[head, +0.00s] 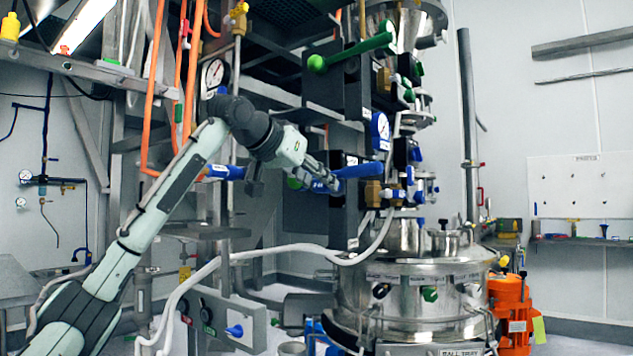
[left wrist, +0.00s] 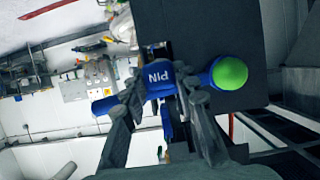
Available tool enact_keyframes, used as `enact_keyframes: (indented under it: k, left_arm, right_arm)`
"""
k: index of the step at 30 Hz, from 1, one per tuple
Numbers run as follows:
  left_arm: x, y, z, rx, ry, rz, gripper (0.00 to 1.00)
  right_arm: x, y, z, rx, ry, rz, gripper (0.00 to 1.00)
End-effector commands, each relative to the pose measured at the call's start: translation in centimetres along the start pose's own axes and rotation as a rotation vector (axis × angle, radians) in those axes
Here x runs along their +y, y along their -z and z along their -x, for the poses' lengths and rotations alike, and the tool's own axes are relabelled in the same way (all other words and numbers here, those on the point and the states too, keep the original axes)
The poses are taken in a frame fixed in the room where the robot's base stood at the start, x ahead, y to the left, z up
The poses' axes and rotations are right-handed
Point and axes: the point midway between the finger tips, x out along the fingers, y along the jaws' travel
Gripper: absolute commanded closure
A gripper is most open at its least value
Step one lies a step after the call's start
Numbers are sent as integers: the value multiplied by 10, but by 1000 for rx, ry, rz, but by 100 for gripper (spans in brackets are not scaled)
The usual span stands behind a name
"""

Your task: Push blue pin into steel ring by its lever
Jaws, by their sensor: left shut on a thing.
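My left gripper (head: 322,178) is at the dark block on the column in the head view. In the left wrist view its two fingers (left wrist: 163,92) are shut on the blue pin (left wrist: 158,76), a blue piece marked PIN. The pin's blue also shows at the fingertips in the head view (head: 321,187). A blue lever piece with a green ball end (left wrist: 229,73) stands just right of the fingers in the left wrist view. A blue handle (head: 360,171) extends right of the gripper in the head view. I cannot make out the steel ring. My right gripper is not in view.
A large steel vessel (head: 415,298) stands below and right of the gripper. A green lever (head: 350,52) and a blue gauge (head: 380,130) are above it. A white hose (head: 260,253) loops below my arm. Orange pipes (head: 193,75) run behind it.

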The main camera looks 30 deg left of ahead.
Motion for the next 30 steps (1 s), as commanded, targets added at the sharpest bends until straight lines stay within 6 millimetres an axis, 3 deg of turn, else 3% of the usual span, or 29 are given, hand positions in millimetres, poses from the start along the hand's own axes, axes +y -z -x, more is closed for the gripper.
enact_keyframes:
  k: [1,6,17,20,30]
  left_arm:
    - [0,1,0,1,0,0,68]
    - [0,0,0,1,0,0,47]
    - [0,0,4,0,0,1,47]
    - [0,1,16,2,0,0,47]
    - [0,1,87,4,0,0,47]
  right_arm:
    - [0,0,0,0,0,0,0]
    - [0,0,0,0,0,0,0]
    - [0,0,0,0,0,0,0]
    - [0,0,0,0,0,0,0]
    - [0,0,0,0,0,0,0]
